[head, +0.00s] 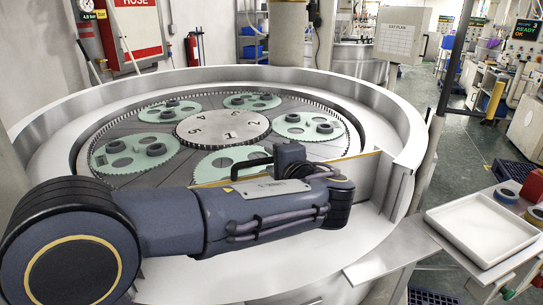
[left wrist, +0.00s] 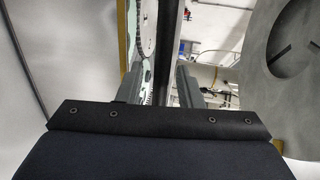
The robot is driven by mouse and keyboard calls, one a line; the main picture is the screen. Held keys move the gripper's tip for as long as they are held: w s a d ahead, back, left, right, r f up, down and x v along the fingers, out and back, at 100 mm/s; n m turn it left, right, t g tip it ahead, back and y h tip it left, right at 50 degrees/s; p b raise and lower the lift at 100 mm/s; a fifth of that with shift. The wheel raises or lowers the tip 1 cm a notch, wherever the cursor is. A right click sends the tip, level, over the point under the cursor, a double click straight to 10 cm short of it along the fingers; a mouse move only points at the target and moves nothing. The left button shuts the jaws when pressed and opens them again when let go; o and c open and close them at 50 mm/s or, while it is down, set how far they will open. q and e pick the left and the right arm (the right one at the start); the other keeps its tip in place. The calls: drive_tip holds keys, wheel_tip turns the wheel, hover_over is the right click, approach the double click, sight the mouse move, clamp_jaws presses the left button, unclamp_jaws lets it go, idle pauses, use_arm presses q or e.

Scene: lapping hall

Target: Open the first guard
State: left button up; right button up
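A low upright guard panel (head: 370,174) with a yellow top edge stands at the near side of the round lapping machine. My left forearm lies across the front and hides much of it. A thin black bar, perhaps its handle, shows beside my left gripper (head: 290,154), which is dark and partly hidden by my wrist. In the left wrist view the two grey fingers of the left gripper (left wrist: 160,85) stand apart. The guard looks closed. My right gripper is out of view.
Inside the machine, several green toothed carriers (head: 135,152) surround a numbered centre disc (head: 222,127). A metal rim (head: 365,91) encloses them. A white tray (head: 481,228) and tape rolls (head: 507,192) sit on a side shelf at right. Open floor lies behind it.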

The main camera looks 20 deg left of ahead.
use_arm(q)
drive_tip(key=shift+w+a, duration=0.2)
drive_tip(key=shift+a, duration=0.05)
clamp_jaws()
drive_tip(key=shift+f, duration=0.1)
